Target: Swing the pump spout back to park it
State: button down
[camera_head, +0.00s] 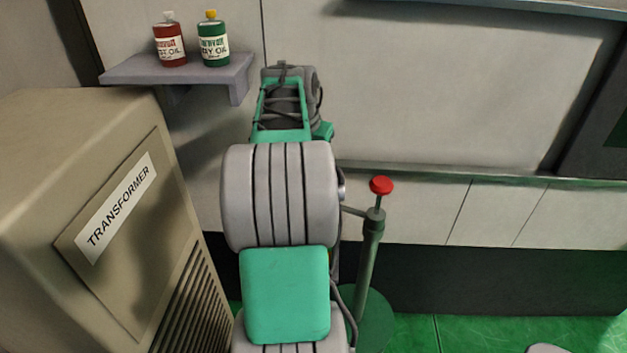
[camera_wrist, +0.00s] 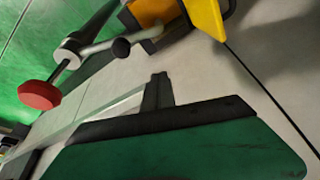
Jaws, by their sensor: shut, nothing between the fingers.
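The pump is a green post (camera_head: 368,262) with a round red knob (camera_head: 381,185) on top. Its thin grey spout (camera_head: 353,211) runs left from the post and passes behind my arm. In the wrist view the red knob (camera_wrist: 40,95) is at the left. The grey spout (camera_wrist: 98,47) reaches from the pump head toward the yellow fingers of my gripper (camera_wrist: 183,28) at the top edge. A black tip shows on the spout. My gripper is shut and empty, close to the spout; I cannot tell whether they touch. In the head view my arm hides the gripper.
A beige transformer cabinet (camera_head: 95,215) stands close at left. A wall shelf (camera_head: 190,72) holds a red bottle (camera_head: 169,43) and a green bottle (camera_head: 213,42). A dark-edged green panel (camera_wrist: 180,152) fills the wrist view's bottom. Green floor (camera_head: 470,333) is open at right.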

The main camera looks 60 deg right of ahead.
notch_tip(320, 180, down, 10)
jog(key=p, duration=0.2)
jog(key=shift+a, duration=0.3)
dwell(0.3)
